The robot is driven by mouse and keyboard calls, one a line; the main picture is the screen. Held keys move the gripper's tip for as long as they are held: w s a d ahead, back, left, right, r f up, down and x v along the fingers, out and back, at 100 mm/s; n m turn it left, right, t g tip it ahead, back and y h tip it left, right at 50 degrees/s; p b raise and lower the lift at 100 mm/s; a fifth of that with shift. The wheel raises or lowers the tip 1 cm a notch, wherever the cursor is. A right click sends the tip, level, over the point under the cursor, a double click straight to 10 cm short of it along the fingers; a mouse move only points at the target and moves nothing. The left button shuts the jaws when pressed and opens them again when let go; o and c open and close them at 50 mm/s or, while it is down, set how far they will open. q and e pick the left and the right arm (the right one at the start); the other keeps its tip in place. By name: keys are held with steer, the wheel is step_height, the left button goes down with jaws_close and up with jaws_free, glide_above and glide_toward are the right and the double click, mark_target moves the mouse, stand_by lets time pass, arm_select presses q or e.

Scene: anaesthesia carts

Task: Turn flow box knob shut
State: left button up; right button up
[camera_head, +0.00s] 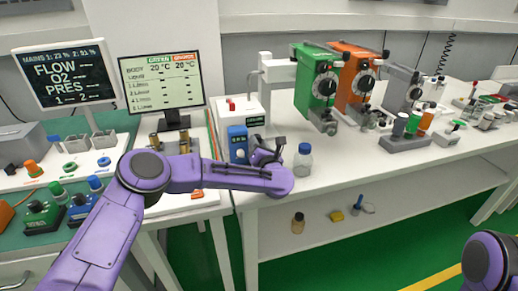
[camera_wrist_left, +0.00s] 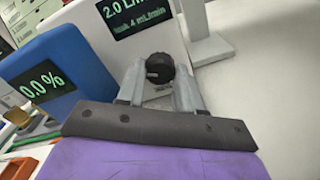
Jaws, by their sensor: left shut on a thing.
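The flow box (camera_wrist_left: 150,30) is a white box with a dark display reading 2.0 L/min and a leak line in ml/min. Its round black knob (camera_wrist_left: 159,66) is on the front face, low on the box. My left gripper (camera_wrist_left: 160,80) has one grey finger on each side of the knob and is shut on it. In the head view the flow box (camera_head: 236,106) stands behind my left gripper (camera_head: 267,148), which hides the knob there. My right gripper is out of view.
A blue box (camera_head: 238,142) reading 0.0 % stands directly left of my left gripper. A blue-capped bottle (camera_head: 303,161) stands close to its right. Green (camera_head: 316,85) and orange (camera_head: 357,80) vaporizer units stand further right. Bare white worktop (camera_head: 345,165) lies in front.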

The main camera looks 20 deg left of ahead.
arm_select(q)
steer(key=shift+m, duration=0.3)
steer(key=o, duration=0.8)
steer(key=shift+c, duration=0.2)
steer(key=shift+d, duration=0.1)
steer(key=b+v, duration=0.1)
steer(key=v, duration=0.8)
steer(key=shift+s+d+b, duration=0.2)
steer(key=shift+b, duration=0.2)
steer(key=shift+s+d, duration=0.2)
steer(key=shift+s, duration=0.25)
